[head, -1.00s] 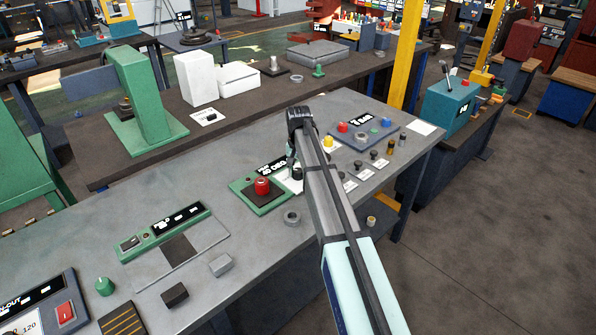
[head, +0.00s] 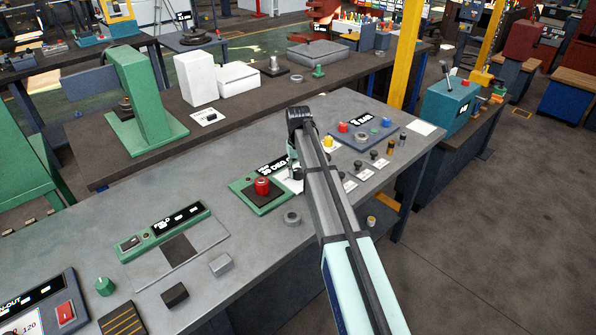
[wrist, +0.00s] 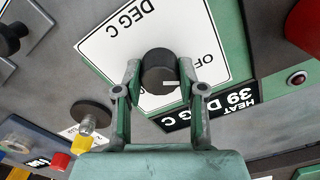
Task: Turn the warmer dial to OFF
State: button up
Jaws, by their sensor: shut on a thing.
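The warmer dial (wrist: 159,67) is a round black knob on a white plate (wrist: 115,48) printed DEG C, seen upside down in the wrist view. My gripper (wrist: 159,76) is shut on the dial, a finger on each side. A short white mark shows on the knob's edge nearest my palm. Part of the OFF lettering (wrist: 188,66) shows beside the knob, partly covered by a finger. The warmer's display (wrist: 212,106) reads HEAT 39 DEG C. In the head view the green warmer (head: 243,187) sits on the bench, and my arm partly hides the dial.
A red knob-like part (head: 262,186) stands on the warmer's dark plate. A metal ring (head: 292,218) lies in front. A blue panel with coloured buttons (head: 342,127) and several small black knobs stand to the right. A green-edged unit (head: 165,232) is to the left.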

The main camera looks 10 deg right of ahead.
aim_at(298, 170)
jog(key=shift+f, duration=0.1)
jog(key=o, duration=1.1)
jog(key=shift+o, duration=0.2)
jog(key=shift+r, duration=0.2)
notch_tip(298, 170, up, 12)
jog(key=shift+f, duration=0.15)
